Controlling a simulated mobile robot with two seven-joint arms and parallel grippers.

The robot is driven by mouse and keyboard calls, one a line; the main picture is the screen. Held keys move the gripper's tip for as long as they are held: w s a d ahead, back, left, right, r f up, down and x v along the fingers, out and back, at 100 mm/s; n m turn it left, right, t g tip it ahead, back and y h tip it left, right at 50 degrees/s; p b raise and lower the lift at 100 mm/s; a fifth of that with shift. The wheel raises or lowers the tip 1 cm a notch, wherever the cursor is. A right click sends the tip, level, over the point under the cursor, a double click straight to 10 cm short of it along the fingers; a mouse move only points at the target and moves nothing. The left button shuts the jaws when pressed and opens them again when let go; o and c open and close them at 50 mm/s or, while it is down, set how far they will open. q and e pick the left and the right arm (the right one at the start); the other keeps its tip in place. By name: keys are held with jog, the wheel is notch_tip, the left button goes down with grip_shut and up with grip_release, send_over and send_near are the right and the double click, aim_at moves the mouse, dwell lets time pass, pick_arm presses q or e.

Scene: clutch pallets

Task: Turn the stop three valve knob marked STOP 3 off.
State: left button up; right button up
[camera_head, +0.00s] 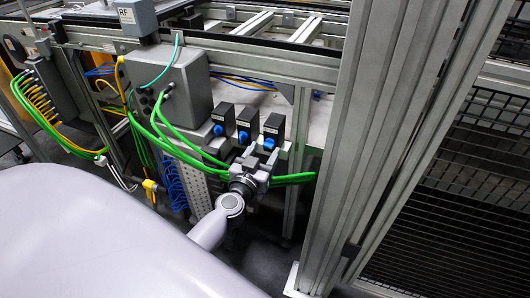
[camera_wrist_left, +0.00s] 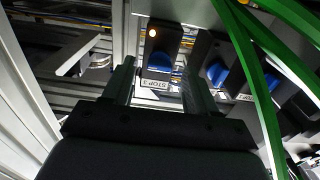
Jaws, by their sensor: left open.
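The STOP 3 valve is a black block with a blue knob (camera_head: 269,143), rightmost of the row in the head view. In the left wrist view its blue knob (camera_wrist_left: 160,60) shows above a white label (camera_wrist_left: 156,84) that reads STOP 3 upside down. A small orange light glows on the block. My left gripper (camera_head: 261,156) is open just in front of this valve. In the left wrist view, the left gripper's fingers (camera_wrist_left: 157,76) stand apart on either side of the label and knob. Contact with the knob cannot be told. My right gripper is not in view.
Two similar valves with blue knobs (camera_head: 243,135) (camera_head: 218,129) stand to the left. Green cables (camera_head: 190,158) run close by the gripper and cross the right side of the wrist view. A grey box (camera_head: 175,85) is at left; a tall aluminium post (camera_head: 365,130) is at right.

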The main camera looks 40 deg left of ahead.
pick_arm(q)
jog(key=shift+w+a, duration=0.1)
jog(key=shift+w, duration=0.4)
jog(key=c, duration=1.1)
jog(key=shift+o, duration=0.2)
